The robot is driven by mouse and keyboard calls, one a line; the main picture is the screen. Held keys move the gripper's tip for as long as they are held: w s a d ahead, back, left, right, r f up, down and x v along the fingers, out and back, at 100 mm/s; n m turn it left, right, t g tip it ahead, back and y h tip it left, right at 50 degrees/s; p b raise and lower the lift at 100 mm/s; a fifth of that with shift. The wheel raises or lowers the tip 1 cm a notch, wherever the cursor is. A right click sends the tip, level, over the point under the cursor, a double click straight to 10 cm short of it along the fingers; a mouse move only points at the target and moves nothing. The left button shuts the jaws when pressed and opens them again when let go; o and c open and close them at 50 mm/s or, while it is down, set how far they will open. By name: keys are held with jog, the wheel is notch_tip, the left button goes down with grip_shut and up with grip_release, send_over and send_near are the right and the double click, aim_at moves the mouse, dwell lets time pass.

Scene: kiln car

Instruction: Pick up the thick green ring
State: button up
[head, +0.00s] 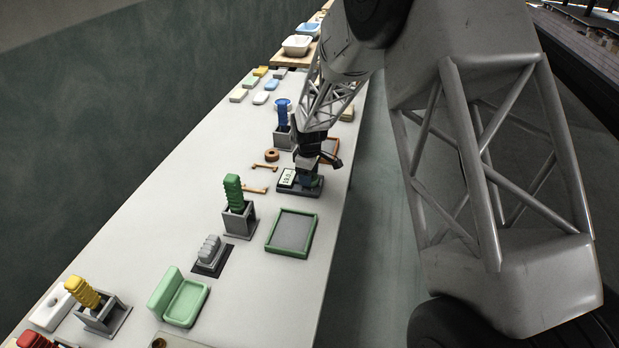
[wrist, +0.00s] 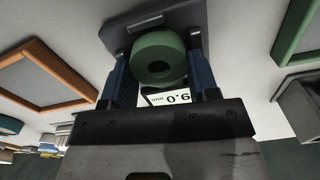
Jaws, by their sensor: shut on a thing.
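The thick green ring (wrist: 150,66) shows in the wrist view between the two blue fingers of my gripper (wrist: 159,57). The fingers are shut on its sides, and its hole faces the camera. Behind it is the dark plate of a small scale (wrist: 190,18) with a lit display (wrist: 165,97). In the head view my gripper (head: 308,177) points down over the scale (head: 291,193), and I cannot make out the ring there. I cannot tell whether the ring touches the scale's plate.
A green-framed tray (head: 270,246) lies in front of the scale, an orange-framed tray (head: 336,157) behind it. An orange ring (head: 272,155) and orange brackets (head: 254,189) lie left. Holders with green (head: 234,192) and blue (head: 282,115) stacks stand close by.

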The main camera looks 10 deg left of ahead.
jog(key=shift+r, duration=0.1)
jog(key=shift+r, duration=0.8)
jog(key=shift+s+r, duration=0.15)
jog(key=shift+r, duration=0.8)
jog(key=s+d, duration=0.3)
jog(key=s, duration=0.4)
jog(key=s+d+r, duration=0.1)
jog(key=s+d, duration=0.3)
jog(key=s, duration=0.3)
jog(key=shift+r, duration=0.15)
jog(key=shift+d, duration=0.1)
jog(key=shift+w, duration=0.1)
jog(key=w+a+n, duration=0.1)
jog(key=w+n, duration=0.3)
jog(key=w, duration=1.5)
jog(key=shift+w+a+n, duration=0.3)
jog(key=shift+a, duration=0.05)
jog(key=shift+w+f, duration=0.1)
jog(key=shift+f, duration=0.1)
jog(key=w+a, duration=0.2)
jog(key=w, duration=0.3)
jog(key=w+a+f, duration=0.1)
jog(key=w+a, duration=0.1)
jog(key=w, duration=0.2)
jog(key=w+a, duration=0.2)
jog(key=w, duration=0.3)
jog(key=shift+w+f, duration=0.2)
jog(key=shift+w, duration=0.1)
